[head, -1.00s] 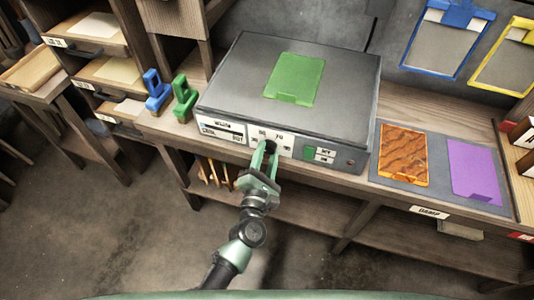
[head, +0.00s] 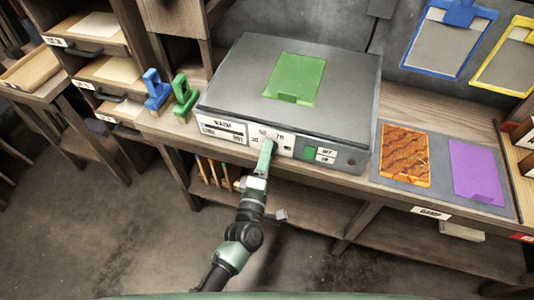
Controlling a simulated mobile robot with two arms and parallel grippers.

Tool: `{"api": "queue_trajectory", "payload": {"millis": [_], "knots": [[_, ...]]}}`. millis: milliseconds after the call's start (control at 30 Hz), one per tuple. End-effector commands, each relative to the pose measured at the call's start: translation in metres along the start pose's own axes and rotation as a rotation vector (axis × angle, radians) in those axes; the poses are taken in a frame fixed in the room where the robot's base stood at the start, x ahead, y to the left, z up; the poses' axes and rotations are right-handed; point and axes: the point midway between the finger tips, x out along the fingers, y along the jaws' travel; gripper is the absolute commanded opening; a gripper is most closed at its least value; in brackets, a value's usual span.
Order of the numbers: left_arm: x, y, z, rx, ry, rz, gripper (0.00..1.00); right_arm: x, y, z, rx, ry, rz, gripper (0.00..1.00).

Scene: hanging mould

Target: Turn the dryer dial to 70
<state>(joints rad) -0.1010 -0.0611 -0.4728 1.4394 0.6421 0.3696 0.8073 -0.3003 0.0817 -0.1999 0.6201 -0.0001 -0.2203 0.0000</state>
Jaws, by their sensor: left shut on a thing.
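The dryer (head: 222,90) is a grey flat-topped box on the wooden bench, with a white label panel on its front. The numbers 50 and 70 show on the panel (head: 285,138), above my gripper. My left gripper (head: 267,148) is at the front of the dial panel, shut on the dial. The dial itself is hidden behind the gripper, so its pointer cannot be read. The gripper now shows edge-on, as one narrow green finger. My right gripper is not in view.
A green sheet (head: 295,78) lies on the dryer top. Right of the dial are a green switch (head: 309,153) and OFF label. Blue (head: 157,90) and green (head: 185,96) clips stand left. Orange (head: 404,155) and purple (head: 475,172) sheets lie on a grey mat (head: 440,199) at right.

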Motion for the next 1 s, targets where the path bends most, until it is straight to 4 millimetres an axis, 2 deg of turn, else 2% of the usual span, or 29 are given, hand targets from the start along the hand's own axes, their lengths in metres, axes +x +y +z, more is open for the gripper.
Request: {"api": "queue_trajectory", "payload": {"millis": [1000], "knots": [[0.0, 0.001, -0.002, 0.951, -0.078, 0.072, 0.0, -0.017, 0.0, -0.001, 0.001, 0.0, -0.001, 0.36]]}}
